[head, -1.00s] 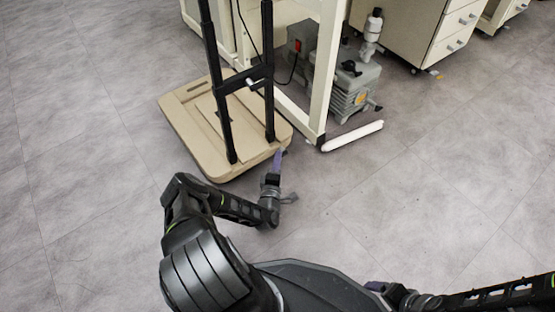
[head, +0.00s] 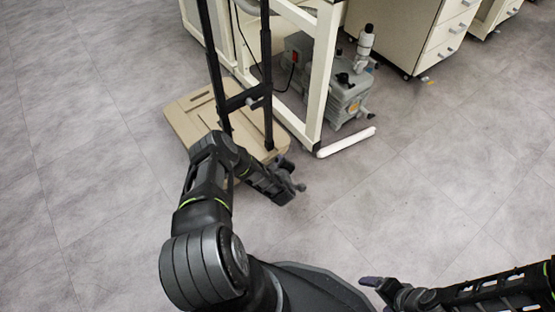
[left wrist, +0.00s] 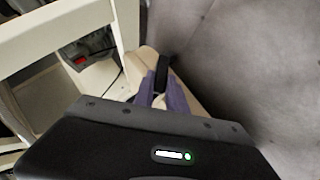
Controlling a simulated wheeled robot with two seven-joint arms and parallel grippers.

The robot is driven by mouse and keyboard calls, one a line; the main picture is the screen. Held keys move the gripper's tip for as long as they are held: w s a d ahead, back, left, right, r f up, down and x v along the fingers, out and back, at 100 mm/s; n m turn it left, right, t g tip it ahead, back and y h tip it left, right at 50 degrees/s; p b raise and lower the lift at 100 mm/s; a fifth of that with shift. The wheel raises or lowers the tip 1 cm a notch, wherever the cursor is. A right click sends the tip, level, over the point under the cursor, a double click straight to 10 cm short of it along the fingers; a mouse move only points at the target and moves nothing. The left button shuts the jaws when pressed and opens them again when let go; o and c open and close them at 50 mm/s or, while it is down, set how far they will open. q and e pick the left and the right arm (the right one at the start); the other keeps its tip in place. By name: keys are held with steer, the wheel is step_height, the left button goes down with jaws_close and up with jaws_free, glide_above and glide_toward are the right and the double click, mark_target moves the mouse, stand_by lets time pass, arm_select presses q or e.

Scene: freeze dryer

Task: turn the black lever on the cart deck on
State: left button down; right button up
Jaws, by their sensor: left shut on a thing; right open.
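The black lever (left wrist: 162,72) shows in the left wrist view, between the purple fingers of my left gripper (left wrist: 162,98). That gripper is shut on it. In the head view my left gripper (head: 284,164) is at the near right corner of the tan cart deck (head: 185,115); the arm hides the lever and part of the deck there. The deck also shows beside the fingers in the left wrist view (left wrist: 145,58). My right gripper (head: 374,284) is open and empty, low at the right, away from the cart.
The cart's black upright posts (head: 266,75) rise from the deck. A white table frame (head: 318,85) stands beside it, with a grey pump (head: 345,95) underneath. A white bar (head: 346,142) lies by its foot. A drawer cabinet (head: 400,35) stands behind. The floor at right is clear.

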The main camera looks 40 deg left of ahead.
arm_select(q)
steer(key=shift+w+d+r+m+g+y+b, duration=0.2)
steer(key=shift+w+m+g+b, duration=0.35)
steer(key=shift+g+b, duration=0.45)
steer(key=shift+w+d+r+m+g+y+b, duration=0.15)
steer(key=shift+w+m+g+b, duration=0.25)
steer(key=shift+m+g+b, duration=0.55)
steer(key=shift+w+d+r+m+g+y+b, duration=0.1)
steer(key=shift+w+r+m+g+y+b, duration=0.15)
steer(key=shift+w+g+b, duration=0.7)
steer(key=shift+s+g, duration=0.3)
steer(key=shift+s, duration=0.15)
steer(key=c, duration=1.4)
jaws_free()
steer(key=shift+o, duration=0.2)
steer(key=shift+f, duration=0.1)
steer(key=shift+p, duration=0.3)
